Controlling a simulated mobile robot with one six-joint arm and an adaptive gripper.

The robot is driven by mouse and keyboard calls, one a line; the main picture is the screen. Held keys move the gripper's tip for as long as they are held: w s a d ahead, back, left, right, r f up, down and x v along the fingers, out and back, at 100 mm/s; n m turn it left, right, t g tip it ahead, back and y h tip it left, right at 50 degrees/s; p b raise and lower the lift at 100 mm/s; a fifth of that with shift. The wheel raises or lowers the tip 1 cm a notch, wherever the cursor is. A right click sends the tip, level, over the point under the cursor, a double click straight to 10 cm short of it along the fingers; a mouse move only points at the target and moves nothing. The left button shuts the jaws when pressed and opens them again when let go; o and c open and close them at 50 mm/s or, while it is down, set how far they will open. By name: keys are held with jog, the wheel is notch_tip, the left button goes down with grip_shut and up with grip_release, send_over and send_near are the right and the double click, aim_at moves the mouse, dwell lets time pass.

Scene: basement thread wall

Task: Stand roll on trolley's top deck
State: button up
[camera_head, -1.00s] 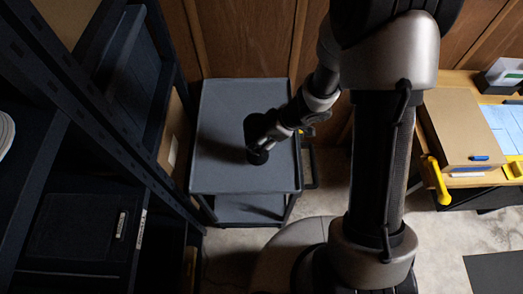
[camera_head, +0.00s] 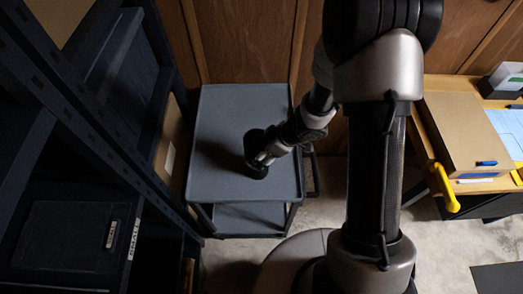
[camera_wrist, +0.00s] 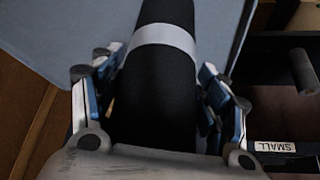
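The roll (camera_wrist: 160,95) is a dark cylinder with a pale band (camera_wrist: 163,38) around it. In the wrist view it lies between the two fingers of my gripper (camera_wrist: 160,85), which are shut on its sides. In the head view, the dark roll (camera_head: 257,171) is over the middle of the trolley's grey top deck (camera_head: 222,115), partly covered by my gripper (camera_head: 264,157). Its lower end appears near the deck surface; I cannot tell whether it touches. The deck is otherwise bare.
A dark shelf rack (camera_head: 90,120) stands close along the trolley's left side. A wood-panelled wall (camera_head: 245,40) is behind. At right, a workbench (camera_head: 450,90) carries a brown box (camera_head: 465,130) and a yellow clamp (camera_head: 444,188).

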jog(key=o, duration=0.3)
jog(key=shift+o, duration=0.2)
jog(key=shift+r, duration=0.15)
